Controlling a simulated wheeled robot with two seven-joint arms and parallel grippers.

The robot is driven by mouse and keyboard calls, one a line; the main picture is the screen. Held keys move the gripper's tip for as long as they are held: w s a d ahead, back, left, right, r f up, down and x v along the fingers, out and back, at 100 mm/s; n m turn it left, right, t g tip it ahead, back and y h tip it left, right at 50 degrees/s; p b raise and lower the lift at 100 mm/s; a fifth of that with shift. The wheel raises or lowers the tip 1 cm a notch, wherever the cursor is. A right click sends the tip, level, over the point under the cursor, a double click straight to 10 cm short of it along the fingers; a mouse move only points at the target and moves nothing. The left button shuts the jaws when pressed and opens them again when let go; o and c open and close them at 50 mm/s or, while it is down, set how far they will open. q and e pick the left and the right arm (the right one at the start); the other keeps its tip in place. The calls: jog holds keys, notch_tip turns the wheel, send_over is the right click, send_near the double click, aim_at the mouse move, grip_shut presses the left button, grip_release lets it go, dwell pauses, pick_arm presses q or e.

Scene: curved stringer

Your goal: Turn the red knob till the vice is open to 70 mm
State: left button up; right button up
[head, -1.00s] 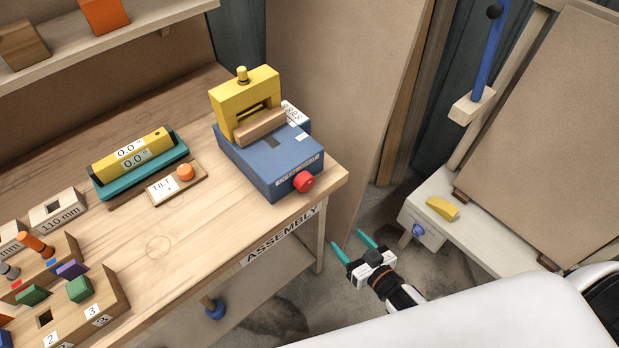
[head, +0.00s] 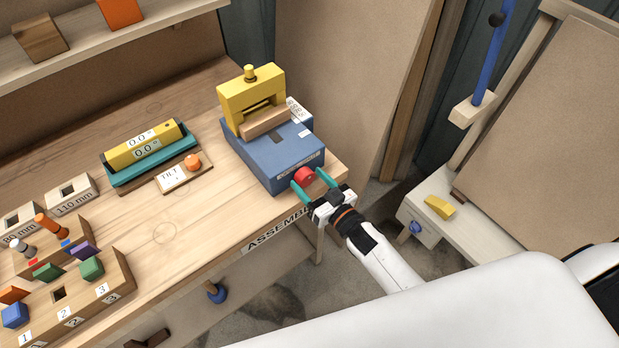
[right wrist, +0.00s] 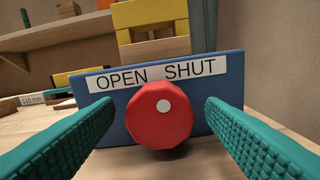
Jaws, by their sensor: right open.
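The vice has a blue base (head: 262,150) with a yellow frame (head: 240,104) and a tan block (head: 266,125) in front of the frame; it stands at the bench's right end. The red knob (head: 304,177) is on its front face. In the right wrist view the red knob (right wrist: 160,115) has a white dot at its upper right, under a label (right wrist: 157,74) reading OPEN on the left and SHUT on the right. My right gripper (head: 314,182) is open, its teal fingers on either side of the knob with gaps visible. My left gripper is not in view.
The wooden bench (head: 215,215) holds a yellow level (head: 145,146) on a teal cradle, a TILT panel (head: 185,173), and a block rack (head: 110,290) at lower left. A small cabinet (head: 430,215) with a yellow piece stands to the right.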

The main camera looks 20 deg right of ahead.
jog(key=shift+w+a, duration=0.15)
jog(key=shift+w, duration=0.25)
jog(key=shift+c, duration=0.5)
jog(key=c, duration=0.9)
jog(key=shift+n, duration=0.3)
